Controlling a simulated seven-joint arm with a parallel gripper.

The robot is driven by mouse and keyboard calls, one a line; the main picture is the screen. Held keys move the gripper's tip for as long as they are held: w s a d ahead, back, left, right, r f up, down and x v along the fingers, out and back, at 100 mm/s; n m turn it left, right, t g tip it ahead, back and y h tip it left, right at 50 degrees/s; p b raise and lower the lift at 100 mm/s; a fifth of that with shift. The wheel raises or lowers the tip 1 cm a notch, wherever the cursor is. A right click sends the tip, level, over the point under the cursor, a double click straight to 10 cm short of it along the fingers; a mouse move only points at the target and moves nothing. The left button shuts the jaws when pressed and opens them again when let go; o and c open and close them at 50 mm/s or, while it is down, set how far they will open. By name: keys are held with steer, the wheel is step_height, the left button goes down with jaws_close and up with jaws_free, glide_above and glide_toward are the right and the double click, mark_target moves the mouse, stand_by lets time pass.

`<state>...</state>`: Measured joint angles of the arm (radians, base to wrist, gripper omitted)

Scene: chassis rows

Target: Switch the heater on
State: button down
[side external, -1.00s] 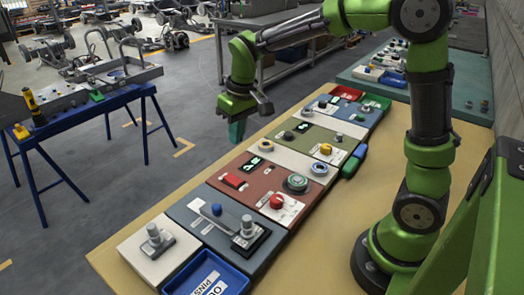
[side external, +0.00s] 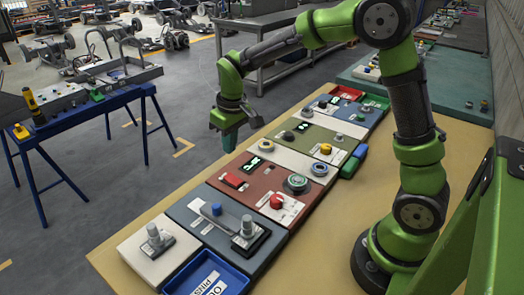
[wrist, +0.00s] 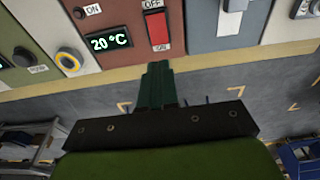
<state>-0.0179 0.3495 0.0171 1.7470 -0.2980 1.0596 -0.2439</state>
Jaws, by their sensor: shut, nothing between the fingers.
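The red-brown panel (side external: 240,202) carries a lit display (wrist: 108,42) that reads 20 °C in the wrist view. Beside the display is a red rocker switch (wrist: 158,28), marked OFF at its upper end and ON at its lower end in that view. The switch also shows in the side view (side external: 232,181). I cannot tell which way the rocker is tilted. My gripper (wrist: 158,72) is shut and empty, its green fingertips just below the ON end in the wrist view.
A red round button (side external: 277,201) and a green dial (side external: 297,183) sit on the same panel. A grey panel with a blue-knobbed lever (side external: 216,209) adjoins it. A blue tray (side external: 210,276) stands at the near end. Open floor lies beyond the table edge.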

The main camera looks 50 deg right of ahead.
mark_target(228, 175)
steer(key=f, duration=0.5)
steer(key=w+f, duration=0.1)
steer(key=f, duration=0.2)
steer(key=shift+w+f, duration=0.1)
steer(key=shift+f, duration=0.25)
steer(key=shift+w+f, duration=0.1)
steer(key=shift+f, duration=0.15)
steer(key=shift+s+r, duration=0.3)
steer(key=shift+s, duration=0.5)
